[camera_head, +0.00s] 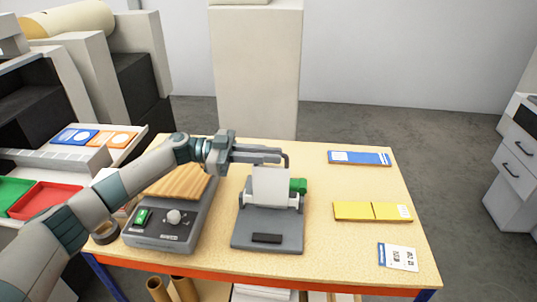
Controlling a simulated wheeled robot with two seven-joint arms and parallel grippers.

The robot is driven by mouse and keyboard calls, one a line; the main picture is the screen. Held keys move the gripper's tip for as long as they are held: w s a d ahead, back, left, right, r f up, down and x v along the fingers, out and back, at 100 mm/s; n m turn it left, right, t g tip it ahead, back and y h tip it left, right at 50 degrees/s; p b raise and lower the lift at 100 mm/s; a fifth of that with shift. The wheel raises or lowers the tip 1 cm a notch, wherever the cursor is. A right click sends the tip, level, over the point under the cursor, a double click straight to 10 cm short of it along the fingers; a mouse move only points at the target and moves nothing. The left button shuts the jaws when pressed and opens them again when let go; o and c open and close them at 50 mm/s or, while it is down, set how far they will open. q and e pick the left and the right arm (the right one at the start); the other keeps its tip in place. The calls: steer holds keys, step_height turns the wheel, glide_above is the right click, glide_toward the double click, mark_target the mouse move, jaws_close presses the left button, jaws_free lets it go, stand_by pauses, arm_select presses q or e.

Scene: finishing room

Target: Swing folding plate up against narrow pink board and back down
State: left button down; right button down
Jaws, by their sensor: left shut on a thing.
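The folding plate (271,187) is a pale panel standing steeply raised on a grey base (268,240) in the middle of the table, with a green knob (298,186) at its right side. My left gripper (272,154) comes in from the left and is shut at the plate's top edge, by a dark bent bar (287,162). The fingers hide part of that edge, so the exact grip is hard to see. I can make out no narrow pink board; anything behind the plate is hidden. My right gripper is out of view.
A grey machine with a wooden top (178,182) stands close left of the base, under my left arm. A blue pack (375,158), a yellow pack (357,211) and a white-blue card (398,256) lie at right. Table between them is clear.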

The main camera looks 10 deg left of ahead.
arm_select(q)
steer(key=shift+s, duration=0.15)
steer(key=s+f+m+b, duration=0.2)
steer(key=s+f+m, duration=0.1)
steer(key=s+m, duration=0.4)
steer(key=shift+s+f+b, duration=0.3)
steer(key=shift+s+b, duration=0.05)
steer(key=shift+s, duration=0.9)
steer(key=c, duration=1.8)
jaws_free()
steer(key=shift+a, duration=0.15)
